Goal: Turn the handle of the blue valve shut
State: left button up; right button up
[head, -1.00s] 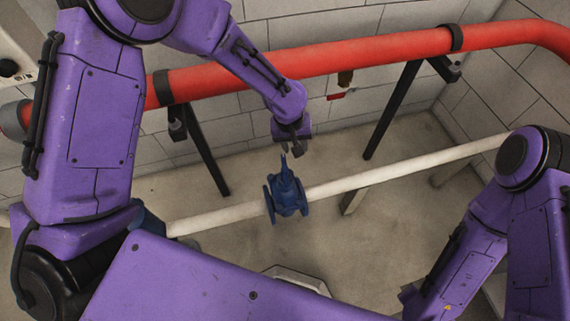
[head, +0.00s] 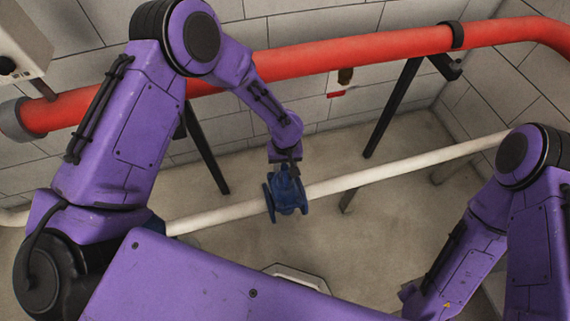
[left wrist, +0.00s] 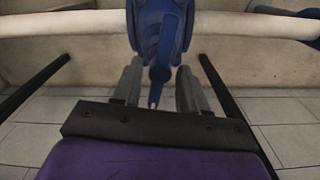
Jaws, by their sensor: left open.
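The blue valve (head: 288,196) sits in the white pipe, with a flange on its left side. Its blue handle (left wrist: 161,72) shows in the left wrist view, pointing toward my palm between the two grey fingers. My left gripper (left wrist: 158,88) is open around the handle, with a gap on each side of it. In the head view my left gripper (head: 285,160) is just above the valve and hides most of the handle. My right arm is at the lower right, and its gripper is not in view.
The white pipe (head: 400,167) runs across just above the floor. A thick red pipe (head: 350,50) runs behind and above it along the block wall, on black supports (head: 392,110). The floor (head: 385,220) right of the valve is clear.

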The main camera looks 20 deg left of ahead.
pick_arm(q)
grip_shut()
